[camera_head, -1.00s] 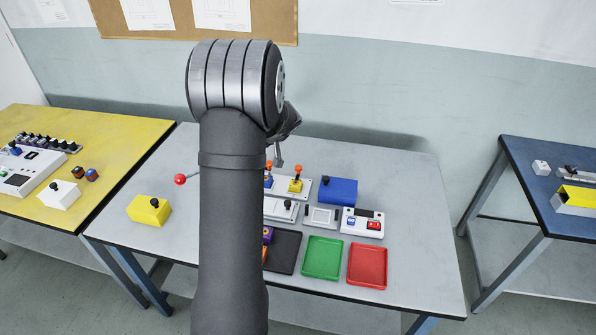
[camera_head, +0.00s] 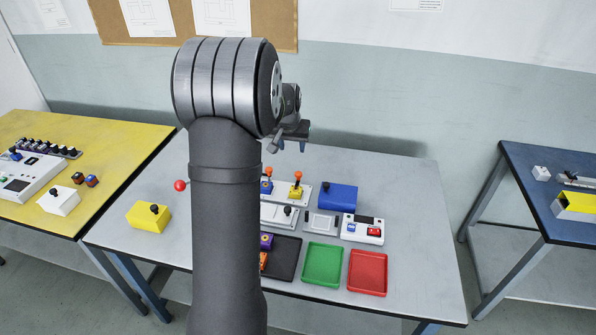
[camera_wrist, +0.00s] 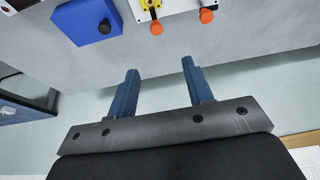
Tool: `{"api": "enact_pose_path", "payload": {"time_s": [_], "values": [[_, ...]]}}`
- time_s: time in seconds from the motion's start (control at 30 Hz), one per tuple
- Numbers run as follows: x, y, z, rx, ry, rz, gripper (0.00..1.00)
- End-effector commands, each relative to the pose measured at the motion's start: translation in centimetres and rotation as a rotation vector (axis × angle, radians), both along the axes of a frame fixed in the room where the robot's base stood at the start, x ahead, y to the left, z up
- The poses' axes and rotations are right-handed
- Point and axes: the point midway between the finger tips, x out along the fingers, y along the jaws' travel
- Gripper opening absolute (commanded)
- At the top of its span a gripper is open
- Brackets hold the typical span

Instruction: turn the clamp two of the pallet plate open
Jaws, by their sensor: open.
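The pallet plate (camera_head: 308,187) is a pale plate at the back of the grey table. It carries a yellow clamp (camera_head: 296,192) and a blue clamp (camera_head: 266,187), each with an orange-knobbed lever standing up. No marking shows which is clamp two. In the wrist view the yellow clamp (camera_wrist: 150,5) and two orange knobs show at the top edge. My gripper (camera_head: 288,147) is open and empty, raised behind the plate and apart from both levers. In the wrist view its fingers (camera_wrist: 158,68) are spread over bare table and floor. My arm hides the plate's left part.
A blue box (camera_head: 338,195) with a black knob stands right of the plate. In front are a white switch box (camera_head: 362,229), a green tray (camera_head: 323,264) and a red tray (camera_head: 368,272). A yellow box (camera_head: 148,216) stands left of my arm. The table's right side is clear.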

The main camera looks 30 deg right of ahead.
Motion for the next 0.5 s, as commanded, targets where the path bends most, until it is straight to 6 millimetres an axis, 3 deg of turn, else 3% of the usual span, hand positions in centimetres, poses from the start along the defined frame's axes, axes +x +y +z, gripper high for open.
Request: {"api": "enact_pose_path", "payload": {"time_s": [0.23, 0.5], "values": [[0.0, -0.7, -0.8, -0.009, 0.003, -0.036, 0.47], [1.4, -2.0, -5.4, -0.006, 0.005, -0.036, 0.47]]}}
